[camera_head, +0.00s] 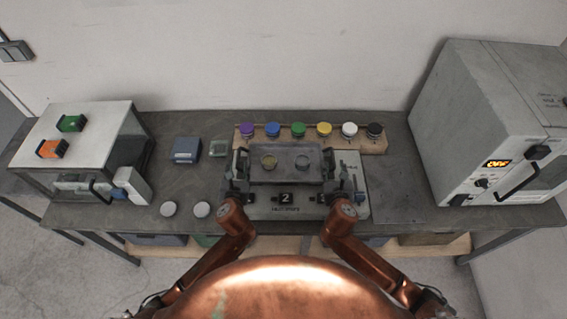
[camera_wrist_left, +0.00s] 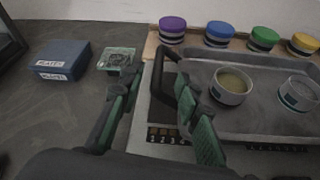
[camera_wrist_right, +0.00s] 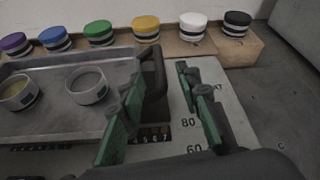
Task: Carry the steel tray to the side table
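The grey steel tray (camera_head: 285,178) lies on a pale base plate (camera_head: 285,211) at the middle of the bench, holding two small round dishes (camera_head: 269,161) (camera_head: 302,161). It has a dark upright handle at each end. My left gripper (camera_head: 237,178) is at the tray's left end; in the left wrist view its green-padded fingers are apart, with the left handle (camera_wrist_left: 163,62) between them. My right gripper (camera_head: 347,180) is at the right end; in the right wrist view its fingers are apart, with the right handle (camera_wrist_right: 157,68) between them. I cannot identify the side table.
Several coloured-lid jars (camera_head: 298,130) stand on a wooden rack behind the tray. A large grey oven (camera_head: 480,130) stands right. A white cabinet (camera_head: 95,120), blue box (camera_head: 186,150) and two white discs (camera_head: 201,209) are left. Bench space right of the tray is clear.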

